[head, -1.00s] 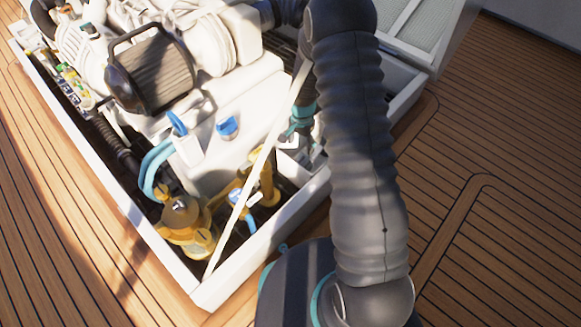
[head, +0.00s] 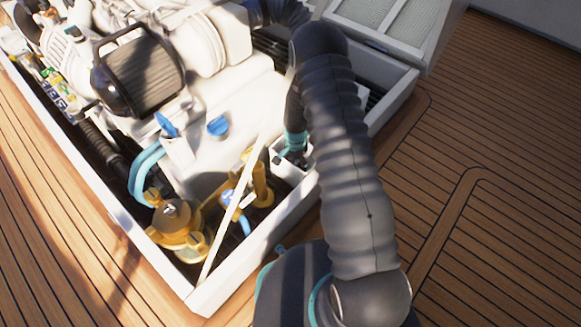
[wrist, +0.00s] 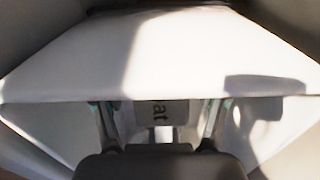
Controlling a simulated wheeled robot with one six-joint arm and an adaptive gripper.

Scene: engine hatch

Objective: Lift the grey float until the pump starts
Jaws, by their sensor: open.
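The float cannot be made out clearly there.
The white hatch rim (head: 250,262) runs close by my gripper. A white pole (head: 243,175) slants up just left of it. Brass fittings (head: 178,222) and the white engine (head: 215,85) fill the hatch. The wooden deck (head: 480,250) to the right is clear.

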